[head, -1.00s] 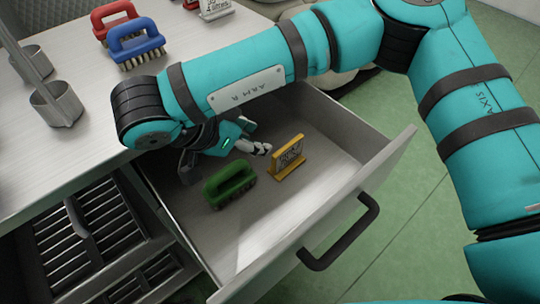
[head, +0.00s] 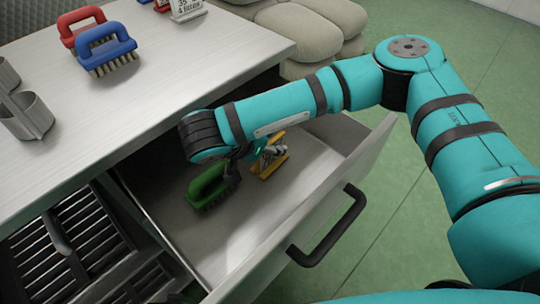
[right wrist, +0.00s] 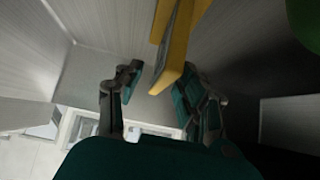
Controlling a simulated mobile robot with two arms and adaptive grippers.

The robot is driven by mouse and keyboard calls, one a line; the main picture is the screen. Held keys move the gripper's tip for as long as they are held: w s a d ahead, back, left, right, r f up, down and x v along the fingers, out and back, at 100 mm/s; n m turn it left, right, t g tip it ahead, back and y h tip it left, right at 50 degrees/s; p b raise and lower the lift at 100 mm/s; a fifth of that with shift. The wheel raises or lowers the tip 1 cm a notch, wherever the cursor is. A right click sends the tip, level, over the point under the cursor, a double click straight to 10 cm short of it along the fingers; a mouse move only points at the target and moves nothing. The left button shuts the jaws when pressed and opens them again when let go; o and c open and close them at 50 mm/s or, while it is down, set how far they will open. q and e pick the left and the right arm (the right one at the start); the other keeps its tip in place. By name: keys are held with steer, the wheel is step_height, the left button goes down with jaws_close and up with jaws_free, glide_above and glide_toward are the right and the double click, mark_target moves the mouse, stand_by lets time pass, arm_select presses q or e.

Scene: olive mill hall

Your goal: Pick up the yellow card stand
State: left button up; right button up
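The yellow card stand (head: 268,171) is in the open drawer, partly hidden behind my right gripper (head: 266,152). In the right wrist view the yellow card stand (right wrist: 174,62) reaches down between the fingers of my right gripper (right wrist: 161,72). The fingers are apart: a gap shows between the left finger and the stand, while the right finger is close beside it. I cannot tell whether the right finger touches it. My left gripper is not in view.
A green brush (head: 208,187) lies in the drawer (head: 250,232), left of the stand. The drawer's front with its black handle (head: 330,228) stands to the right. Blue (head: 106,45) and red (head: 82,22) brushes and metal cups (head: 28,115) are on the counter (head: 160,95).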

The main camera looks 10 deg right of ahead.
steer(key=x, duration=0.4)
steer(key=shift+r, duration=0.1)
jaws_close()
